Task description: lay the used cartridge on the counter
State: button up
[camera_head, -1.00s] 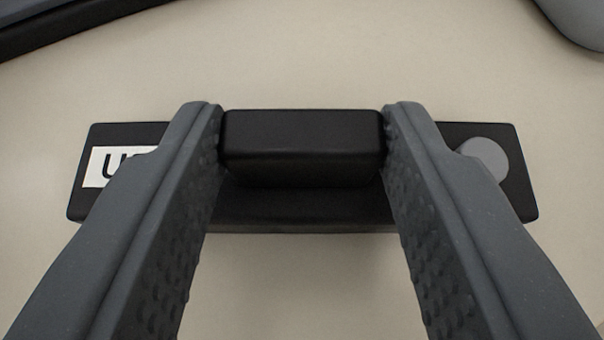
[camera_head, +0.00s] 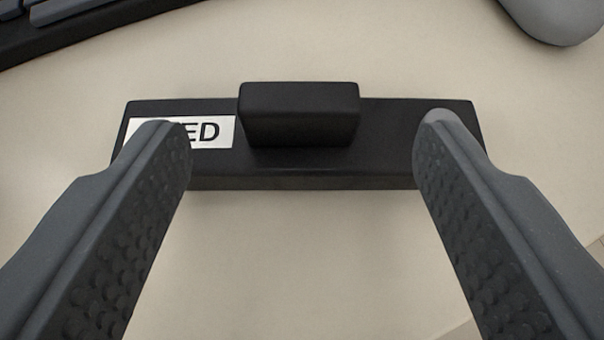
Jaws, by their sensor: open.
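The used cartridge (camera_head: 390,145) is a long black block with a raised black grip block on top. It lies flat on the beige counter (camera_head: 310,260), crosswise in the view. A white label on its left end shows the letters "ED"; the rest of the label is hidden behind my left finger. My gripper (camera_head: 302,135) is open and empty. Its grey fingers stand wide apart on either side of the raised grip, with clear gaps, and overlap the cartridge's ends in the picture.
A dark keyboard (camera_head: 75,25) lies at the far left. A grey rounded object (camera_head: 560,18), perhaps a mouse, is at the top right corner. The counter in front of the cartridge is bare, and an edge shows at the lower right.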

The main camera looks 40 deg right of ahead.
jog(key=p+v, duration=0.1)
jog(key=v, duration=0.7)
jog(key=shift+s+a, duration=0.25)
jog(key=shift+s, duration=0.05)
jog(key=shift+r, duration=0.15)
jog(key=w+a+r+n+t, duration=0.1)
jog(key=w+a+r, duration=0.1)
jog(key=a+r, duration=0.45)
jog(key=w+a+r+n+t+y, duration=0.1)
jog(key=w+a+r, duration=0.25)
jog(key=r, duration=0.55)
jog(key=w+a+r+n+t, duration=0.1)
jog(key=w+a+r, duration=0.1)
jog(key=a+r, duration=0.5)
jog(key=s+a+r+n+t+y, duration=0.1)
jog(key=s+a+r, duration=0.3)
jog(key=r, duration=0.4)
jog(key=s+a+r+n+y, duration=0.1)
jog(key=s+a+r+y, duration=0.2)
jog(key=r, duration=0.5)
jog(key=s+a+r+n+t+y, duration=0.1)
jog(key=s+a+r+n+y, duration=0.1)
jog(key=s+a+r, duration=0.3)
notch_tip(320, 180, up, 4)
jog(key=shift+a+t, duration=0.3)
jog(key=shift+a, duration=0.35)
jog(key=shift+s, duration=0.15)
